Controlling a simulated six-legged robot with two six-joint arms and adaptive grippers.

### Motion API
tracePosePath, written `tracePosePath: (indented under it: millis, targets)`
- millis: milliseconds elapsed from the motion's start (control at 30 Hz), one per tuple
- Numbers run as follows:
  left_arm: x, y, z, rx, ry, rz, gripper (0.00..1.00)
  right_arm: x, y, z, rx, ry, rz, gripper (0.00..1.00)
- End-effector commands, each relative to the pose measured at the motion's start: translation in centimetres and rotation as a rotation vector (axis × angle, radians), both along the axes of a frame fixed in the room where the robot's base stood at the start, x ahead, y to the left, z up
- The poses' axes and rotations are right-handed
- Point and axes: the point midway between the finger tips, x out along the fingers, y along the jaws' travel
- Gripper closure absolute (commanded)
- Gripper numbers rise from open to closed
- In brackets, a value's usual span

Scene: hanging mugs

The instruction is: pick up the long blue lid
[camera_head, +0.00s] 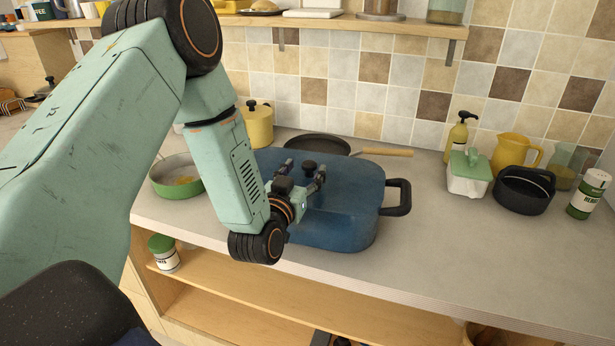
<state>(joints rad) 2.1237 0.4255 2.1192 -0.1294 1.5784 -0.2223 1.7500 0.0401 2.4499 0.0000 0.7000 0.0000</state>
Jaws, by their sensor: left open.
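The long blue lid (345,185) sits on a blue roasting pan (345,237) on the counter, in the middle of the head view. A black knob (309,166) stands up on the lid. My left gripper (305,172) is over the lid with its fingers apart, one on each side of the knob as seen in this view. I cannot tell whether the fingers touch the knob. My left wrist hides the left part of the lid and pan. A black handle (399,197) sticks out at the pan's right end. My right gripper is not in view.
A frying pan (318,145) with a wooden handle lies behind the lid. A green pan (176,178) and a yellow pot (258,125) stand to the left. A black pot (524,190) and a white container (468,178) stand right. The counter's front right is clear.

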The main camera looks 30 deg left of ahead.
Motion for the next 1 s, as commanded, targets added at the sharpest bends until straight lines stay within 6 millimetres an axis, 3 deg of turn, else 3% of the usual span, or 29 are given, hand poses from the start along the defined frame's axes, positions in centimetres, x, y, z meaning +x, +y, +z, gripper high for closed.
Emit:
tracePosePath:
  millis: [133,367,1000]
  targets:
    - [1.13,0.3,0.05,-0.001,-0.001,0.0,0.4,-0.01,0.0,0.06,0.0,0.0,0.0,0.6]
    - [1.32,0.44,0.01,-0.001,0.001,0.0,0.41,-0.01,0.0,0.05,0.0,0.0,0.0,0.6]
    - [1.3,0.42,0.01,-0.001,0.001,0.0,0.95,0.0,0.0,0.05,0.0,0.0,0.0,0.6]
